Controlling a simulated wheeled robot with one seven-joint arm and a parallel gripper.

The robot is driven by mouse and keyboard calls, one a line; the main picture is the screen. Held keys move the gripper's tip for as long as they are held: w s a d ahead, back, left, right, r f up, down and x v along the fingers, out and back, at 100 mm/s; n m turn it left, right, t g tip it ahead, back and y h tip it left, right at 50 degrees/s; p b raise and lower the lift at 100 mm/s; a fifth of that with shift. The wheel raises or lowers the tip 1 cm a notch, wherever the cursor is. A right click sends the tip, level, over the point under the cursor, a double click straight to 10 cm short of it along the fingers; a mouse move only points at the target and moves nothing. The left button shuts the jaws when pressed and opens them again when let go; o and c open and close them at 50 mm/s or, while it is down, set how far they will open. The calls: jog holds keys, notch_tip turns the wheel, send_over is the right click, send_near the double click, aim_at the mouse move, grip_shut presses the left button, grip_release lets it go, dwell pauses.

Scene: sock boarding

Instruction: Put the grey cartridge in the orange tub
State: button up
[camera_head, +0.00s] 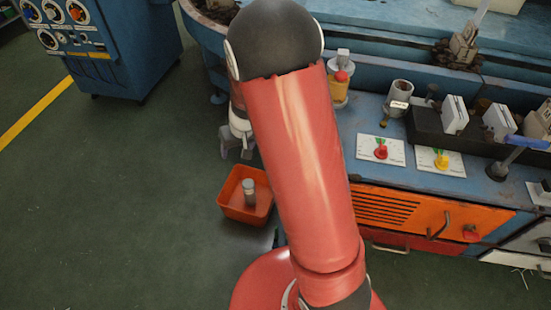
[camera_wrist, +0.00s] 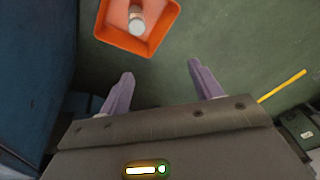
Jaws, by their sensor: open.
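The orange tub (camera_head: 229,205) stands on the green floor beside the blue machine bench, left of my red arm in the head view. The grey cartridge (camera_head: 249,193) stands inside the tub, apart from my gripper. In the wrist view the tub (camera_wrist: 102,30) is at the top, and the cartridge (camera_wrist: 137,22) shows inside it with its pale round end facing the camera. My gripper (camera_wrist: 161,78) is open, with its two purplish fingers apart and nothing between them. In the head view my gripper (camera_head: 236,150) is partly hidden by my arm and is above and behind the tub.
The blue bench (camera_head: 345,150) holds plates with a red knob (camera_head: 381,149) and a yellow knob (camera_head: 441,159), and several fixtures. Orange drawer fronts (camera_head: 400,212) face the floor. A blue control cabinet (camera_head: 125,45) stands at the upper left. The floor at left is clear.

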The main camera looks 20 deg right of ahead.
jog(key=s+r+t, duration=0.2)
jog(key=s+r, duration=1.5)
jog(key=r, duration=0.4)
jog(key=s+d+r+h, duration=0.1)
jog(key=s+d+r, duration=0.1)
jog(key=s, duration=0.6)
jog(key=shift+s+d+r+m+t+h, duration=0.2)
jog(key=shift+s+m+t+h, duration=0.1)
jog(key=shift+t, duration=0.1)
jog(key=shift+w, duration=0.1)
notch_tip(320, 180, up, 2)
jog(key=shift+r+p, duration=0.15)
jog(key=shift+p, duration=1.05)
